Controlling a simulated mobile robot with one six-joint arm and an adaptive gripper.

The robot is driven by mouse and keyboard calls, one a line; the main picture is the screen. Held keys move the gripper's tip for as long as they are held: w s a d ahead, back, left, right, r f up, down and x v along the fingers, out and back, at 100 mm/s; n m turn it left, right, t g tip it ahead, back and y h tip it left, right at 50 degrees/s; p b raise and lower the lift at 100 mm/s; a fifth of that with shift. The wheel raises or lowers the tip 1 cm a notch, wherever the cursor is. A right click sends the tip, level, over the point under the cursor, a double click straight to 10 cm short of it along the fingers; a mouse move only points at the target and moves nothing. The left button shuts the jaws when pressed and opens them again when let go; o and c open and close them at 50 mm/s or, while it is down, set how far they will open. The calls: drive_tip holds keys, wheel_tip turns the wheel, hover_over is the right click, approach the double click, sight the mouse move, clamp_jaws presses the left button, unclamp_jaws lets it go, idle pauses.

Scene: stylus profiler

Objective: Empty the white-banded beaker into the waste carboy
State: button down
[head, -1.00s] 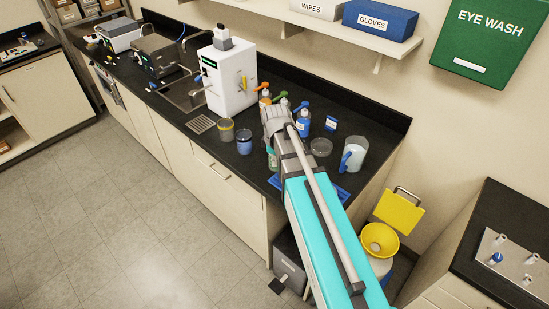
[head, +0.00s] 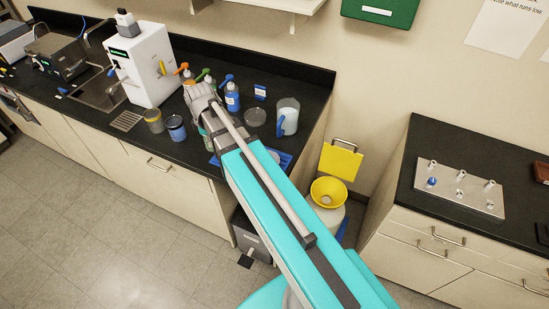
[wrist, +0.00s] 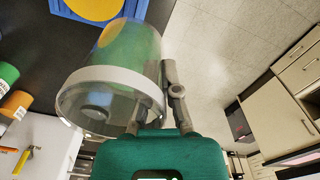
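The white-banded beaker (wrist: 110,82) is clear, with a white band near its mouth and green liquid toward its base. In the wrist view it sits close against my gripper's fingers (wrist: 163,100), which appear closed on its side wall. In the head view my gripper (head: 203,105) is over the front of the dark bench, and the greenish beaker (head: 208,143) shows partly behind my arm. The waste carboy (head: 325,217) stands on the floor at the bench's right end, with a yellow funnel (head: 328,191) on top. My arm hides part of it.
A handled beaker (head: 288,116), a blue-labelled bottle (head: 232,98) and two jars (head: 175,128) stand on the bench (head: 290,80). A blue tray (head: 284,158) is partly behind my arm. A yellow panel (head: 340,161) is behind the funnel. A second counter (head: 433,150) is at right.

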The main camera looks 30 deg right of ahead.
sight(213, 150)
drive_tip(key=shift+f+b, duration=2.3)
drive_tip(key=shift+f, duration=0.25)
